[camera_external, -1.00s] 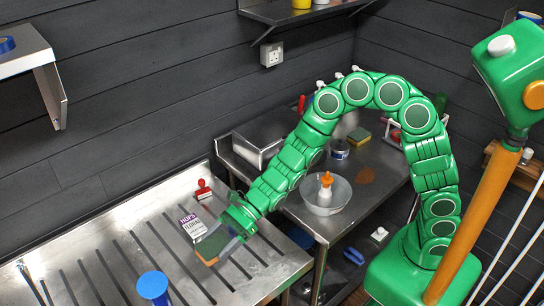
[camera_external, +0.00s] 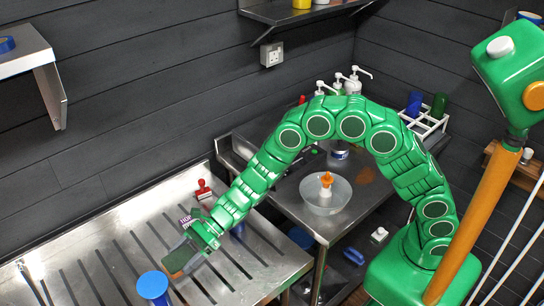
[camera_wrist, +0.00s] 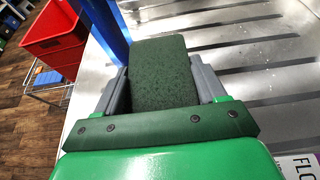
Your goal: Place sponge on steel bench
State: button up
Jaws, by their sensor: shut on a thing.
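My gripper (camera_external: 186,252) is shut on a sponge (camera_external: 177,262), with a grey finger on each side of it. The sponge has a dark green face and an orange-brown body. Its green face fills the space between the fingers in the wrist view (camera_wrist: 163,75). The slotted steel bench (camera_external: 128,215) lies under the gripper and the sponge. I cannot tell whether the sponge touches the bench or hangs just above it.
A blue round-topped thing (camera_external: 152,286) stands close left of the sponge. A second steel table holds a bowl (camera_external: 326,205) with an orange-topped bottle. A red crate (camera_wrist: 55,38) stands beyond the bench.

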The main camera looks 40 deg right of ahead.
aim_at(176, 264)
jog(key=shift+w+a+f, duration=0.35)
jog(key=shift+a+f, duration=0.05)
jog(key=shift+f, duration=0.25)
jog(key=shift+w+a+f, duration=0.3)
jog(key=shift+a+f, duration=0.1)
jog(key=shift+f, duration=0.2)
jog(key=shift+w+a+f, duration=0.35)
jog(key=shift+a+f, duration=0.05)
jog(key=shift+f, duration=1.8)
jog(key=shift+f, duration=0.1)
jog(key=o, duration=1.1)
jog(key=v, duration=1.2)
jog(key=shift+r, duration=0.25)
